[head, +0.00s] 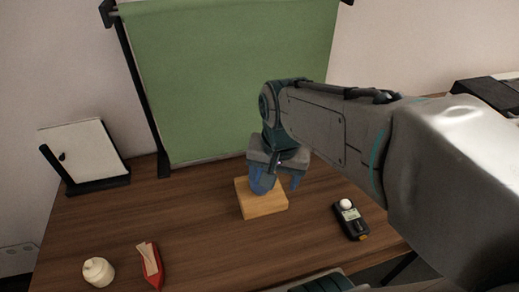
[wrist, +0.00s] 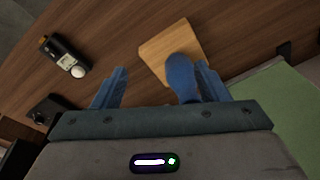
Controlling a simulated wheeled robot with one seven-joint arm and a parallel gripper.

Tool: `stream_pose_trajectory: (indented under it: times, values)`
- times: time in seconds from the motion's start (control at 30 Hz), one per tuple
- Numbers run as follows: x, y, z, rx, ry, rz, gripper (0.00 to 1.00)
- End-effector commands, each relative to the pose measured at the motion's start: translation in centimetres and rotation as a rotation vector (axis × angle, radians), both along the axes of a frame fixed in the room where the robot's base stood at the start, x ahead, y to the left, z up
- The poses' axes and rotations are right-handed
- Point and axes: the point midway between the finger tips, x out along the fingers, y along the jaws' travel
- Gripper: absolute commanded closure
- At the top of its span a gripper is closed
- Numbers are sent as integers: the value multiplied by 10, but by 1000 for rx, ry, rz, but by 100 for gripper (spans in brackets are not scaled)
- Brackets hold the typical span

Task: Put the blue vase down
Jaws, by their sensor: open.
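The blue vase (wrist: 181,76) is at the wooden block (wrist: 157,53), over its near part in the wrist view. In the head view the vase (head: 262,182) is partly hidden by my gripper and seems to stand on the block (head: 264,207). My gripper (wrist: 162,68) is open, with its blue fingers spread wide. The vase is between the fingers, close to the right one in the wrist view; I cannot tell whether they touch. My gripper also shows from behind in the head view (head: 278,183), low over the block.
A light meter (head: 350,219) lies right of the block. A white jar (head: 98,271) and a red holder (head: 150,265) are at the front left. A black stand with a white panel (head: 84,155) and a green backdrop (head: 230,80) stand behind. The table left of the block is clear.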

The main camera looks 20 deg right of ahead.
Motion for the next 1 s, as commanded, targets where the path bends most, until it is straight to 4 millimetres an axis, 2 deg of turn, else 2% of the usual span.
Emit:
stream_pose_trajectory:
  times: [0.2, 0.33, 0.87, 1.0]
  values:
    - [-19, 0, -12, -57, -33, 325, 32]
    - [-25, 1, -16, -78, -42, 435, 32]
    - [-27, 1, -18, -87, -45, 479, 32]
    - [-27, 1, -18, -87, -45, 478, 64]
